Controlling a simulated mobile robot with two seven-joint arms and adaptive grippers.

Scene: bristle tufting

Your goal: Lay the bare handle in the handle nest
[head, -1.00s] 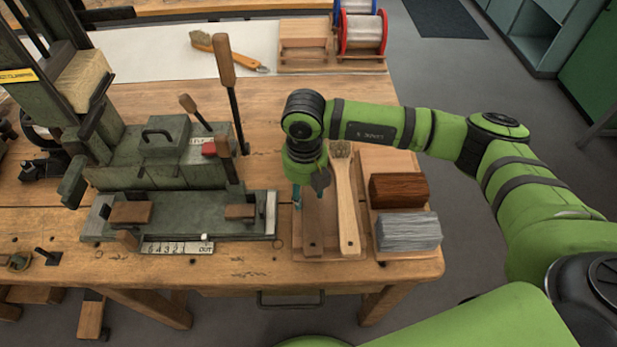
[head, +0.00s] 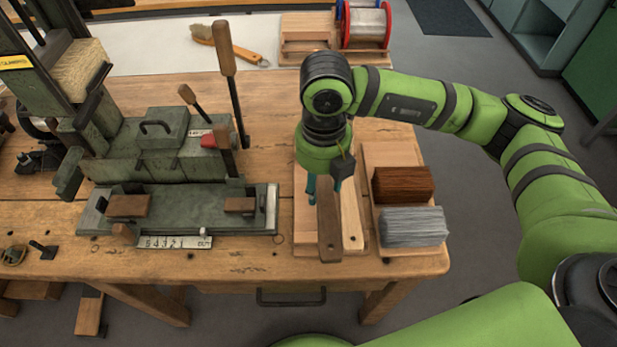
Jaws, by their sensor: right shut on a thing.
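The bare handle (head: 328,235) is a dark brown wooden bar with a small hole near its front end. My right gripper (head: 325,190) is shut on it from above. The handle appears lifted over the light wooden tray (head: 303,240), partly covering a pale wooden brush handle (head: 352,225). The handle's rear part is hidden by my gripper. What looks like the handle nest is the grey-green bed (head: 180,204) of the machine at left, with a brown wooden block near each end and bare metal between. My left gripper is not in view.
The green machine (head: 150,160) has upright levers with wooden grips (head: 225,50) between the bed and my right arm. A second board (head: 405,250) holds a red-brown block (head: 403,184) and a grey bundle (head: 412,227).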

